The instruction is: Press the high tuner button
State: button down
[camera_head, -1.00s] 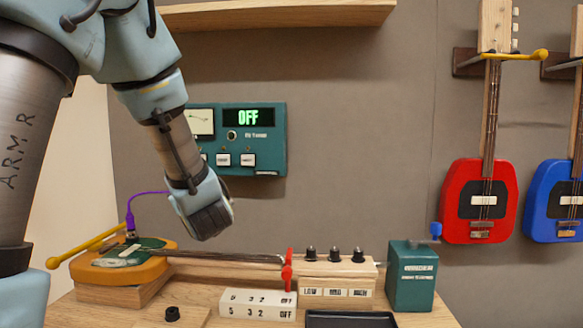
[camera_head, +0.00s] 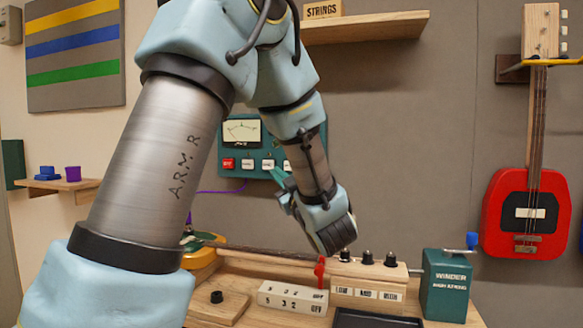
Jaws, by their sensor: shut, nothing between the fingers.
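The teal tuner panel (camera_head: 232,177) hangs on the back wall with a dial meter (camera_head: 241,131). Its lower row shows a red button (camera_head: 228,163) and white buttons (camera_head: 248,165); their labels are too small to read. My arm hides the panel's right part. A wooden block (camera_head: 368,270) on the bench carries three black knobs; its labels seem to read low, mid and high, with the high label (camera_head: 390,297) at the right. My gripper (camera_head: 334,240) is shut and empty, pointing down in front of the wall, over the block's left end in the picture. Its fingertips are not clear.
A teal winder box (camera_head: 446,285) stands right of the block. A red lever (camera_head: 320,270), a white switch strip (camera_head: 292,297) and a black tray (camera_head: 378,319) are close by. An orange guitar body (camera_head: 203,262) lies at left. A red guitar (camera_head: 527,213) hangs at right.

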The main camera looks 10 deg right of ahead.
jog(key=w+d+p, duration=0.1)
jog(key=w+d, duration=0.3)
jog(key=w, duration=0.3)
jog(key=shift+w, duration=0.35)
dwell(1.9)
jog(key=shift+w+d, duration=0.2)
jog(key=shift+w, duration=0.15)
jog(key=shift+w+d, duration=0.2)
jog(key=shift+w, duration=0.15)
dwell(0.7)
dwell(0.3)
jog(key=shift+s+a+b, duration=0.4)
jog(key=shift+s+b, duration=0.15)
jog(key=shift+s, duration=0.2)
jog(key=shift+s+a+b, duration=0.3)
jog(key=shift+s+a, duration=0.1)
jog(key=shift+s, duration=0.35)
jog(key=shift+s+a+b, duration=0.35)
jog(key=shift+s+a, duration=0.05)
jog(key=shift+s, duration=0.3)
jog(key=shift+s+a+b, duration=0.3)
jog(key=shift+s+a, duration=0.1)
jog(key=shift+s, duration=0.35)
